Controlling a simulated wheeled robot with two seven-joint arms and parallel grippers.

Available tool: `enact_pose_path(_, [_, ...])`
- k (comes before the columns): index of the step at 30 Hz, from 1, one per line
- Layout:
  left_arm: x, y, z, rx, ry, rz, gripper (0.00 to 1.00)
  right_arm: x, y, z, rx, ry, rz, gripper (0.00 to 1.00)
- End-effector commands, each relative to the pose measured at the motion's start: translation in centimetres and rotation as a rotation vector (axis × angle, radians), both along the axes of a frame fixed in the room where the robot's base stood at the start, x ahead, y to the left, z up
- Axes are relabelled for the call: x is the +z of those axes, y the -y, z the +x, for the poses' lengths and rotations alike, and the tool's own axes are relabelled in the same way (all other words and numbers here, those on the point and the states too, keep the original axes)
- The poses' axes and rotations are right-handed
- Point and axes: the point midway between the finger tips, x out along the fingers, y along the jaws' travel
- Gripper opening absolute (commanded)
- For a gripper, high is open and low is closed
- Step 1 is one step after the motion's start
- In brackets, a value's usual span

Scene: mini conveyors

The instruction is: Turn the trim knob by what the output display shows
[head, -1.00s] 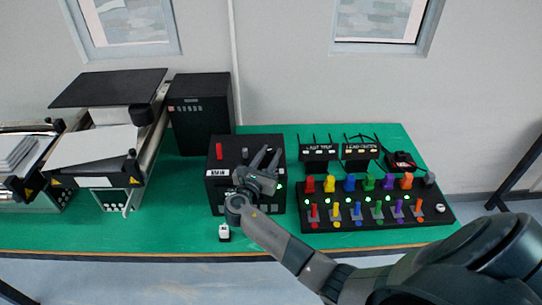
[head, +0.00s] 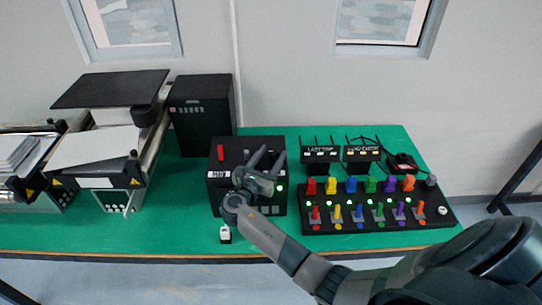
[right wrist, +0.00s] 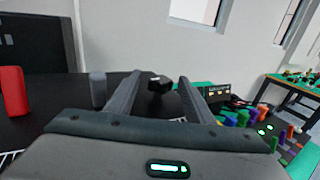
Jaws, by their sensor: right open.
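My right gripper (head: 271,154) is open above the top of a black box (head: 213,187) in the middle of the table. In the right wrist view, a small black knob (right wrist: 159,84) stands between and beyond its fingers, with no clear contact. I cannot tell for sure that this is the trim knob. A red handle (head: 221,153) and a grey post (right wrist: 97,88) stand on the box to its left. Two small displays (head: 321,150) (head: 361,150) stand at the back right; their lettering is too small to read surely. My left gripper is out of view.
A black panel (head: 440,220) with coloured knobs and switches lies right of the box. A black cabinet (head: 203,118) stands behind it at left, beside conveyor machines (head: 105,140). A small white-topped object (head: 225,233) sits at the front. Green table (head: 170,225) is bare at front left.

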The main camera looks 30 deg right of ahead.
Motion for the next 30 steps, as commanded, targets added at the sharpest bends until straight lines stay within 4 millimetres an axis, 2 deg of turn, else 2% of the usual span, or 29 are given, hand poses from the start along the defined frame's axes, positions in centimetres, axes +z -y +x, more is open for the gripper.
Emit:
enact_pose_path(5, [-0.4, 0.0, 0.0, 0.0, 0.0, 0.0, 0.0, -0.2, -0.7, -0.4, 0.001, -0.001, 0.001, 0.48])
enact_pose_path(11, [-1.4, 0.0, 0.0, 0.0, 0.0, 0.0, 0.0, -0.4, -2.6, -1.6, 0.002, 0.001, 0.004, 0.48])
enact_pose_path(30, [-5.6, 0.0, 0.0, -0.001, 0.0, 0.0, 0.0, -0.4, -12.8, -8.1, 0.001, 0.001, 0.003, 0.48])
